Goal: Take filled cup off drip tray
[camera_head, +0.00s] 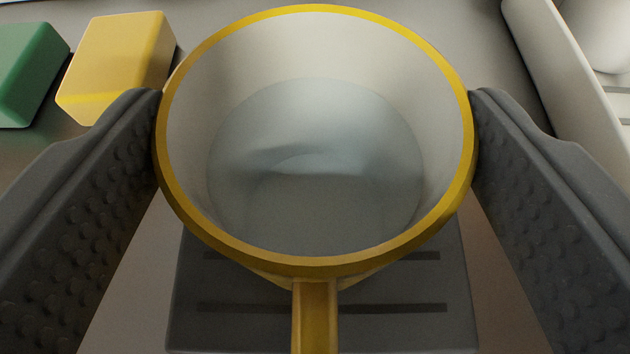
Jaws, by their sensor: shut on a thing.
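A yellow-rimmed cup (315,267) with a pale inside fills the middle of the view. Clear liquid (315,190) lies in its lower part. Its yellow handle (315,315) points toward the bottom of the picture. The cup is between the two dark, bumpy fingers of my gripper (315,110), which touch it at left and right; the gripper is shut on it. The dark drip tray (215,325) with slots shows below and nearer than the cup. The cup hides the tray's far part and its own base, so I cannot tell whether they touch.
A yellow block (120,60) and a green block (25,70) stand at the upper left, beyond the left finger. A white tray or box wall (560,70) is at the upper right, with a white rounded thing (605,30) inside. Grey surface shows between them.

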